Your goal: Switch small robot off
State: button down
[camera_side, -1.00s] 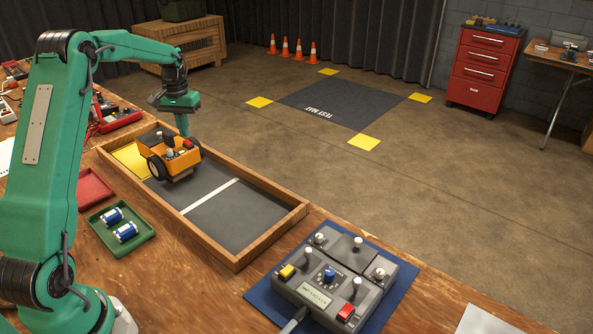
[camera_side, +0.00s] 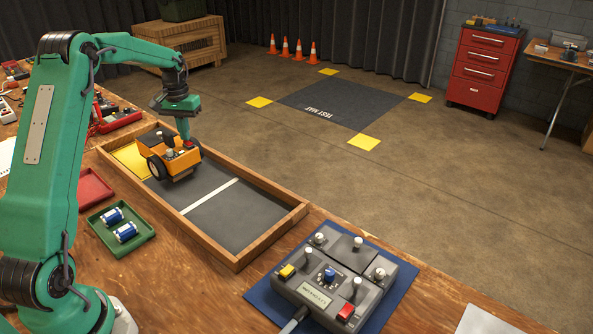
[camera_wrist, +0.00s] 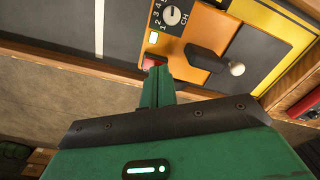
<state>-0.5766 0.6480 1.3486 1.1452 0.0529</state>
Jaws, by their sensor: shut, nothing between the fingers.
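The small robot (camera_side: 181,165), an orange cart with dark wheels, stands at the far end of the framed tray. In the wrist view its orange top (camera_wrist: 205,28) carries a channel dial (camera_wrist: 171,15), a lit white lamp (camera_wrist: 153,38) and a dark lever with a pale ball end (camera_wrist: 237,69). My gripper (camera_side: 185,138) is shut and empty, pointing down over the robot's top. In the wrist view its fingertips (camera_wrist: 157,72) are over a small red part (camera_wrist: 150,62), which they partly hide. I cannot tell whether they touch it.
The wooden tray rim (camera_side: 270,236) surrounds the robot. A grey control box (camera_side: 312,290) with knobs sits on a blue mat at the front. A green tray (camera_side: 142,239) with two blue cylinders and a red tray (camera_side: 92,187) lie to the left. The tray's near floor (camera_side: 235,215) is clear.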

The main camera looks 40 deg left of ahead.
jog(key=shift+f, duration=0.4)
jog(key=shift+r, duration=3.55)
jog(key=shift+d+r, duration=0.1)
jog(key=s+d+r+m+t, duration=0.1)
jog(key=s+d+r, duration=0.35)
jog(key=d, duration=0.45)
jog(key=s+d+r+m+t, duration=0.15)
jog(key=s+d+r, duration=0.3)
jog(key=d, duration=0.45)
jog(key=s+d+f+m+t, duration=0.1)
jog(key=s+d, duration=0.5)
jog(key=s, duration=0.1)
jog(key=s+d+f+m+t, duration=0.2)
jog(key=s+d, duration=0.3)
jog(key=s, duration=0.2)
jog(key=shift+s+d+f, duration=0.25)
jog(key=shift+s+d, duration=0.1)
jog(key=shift+d, duration=0.05)
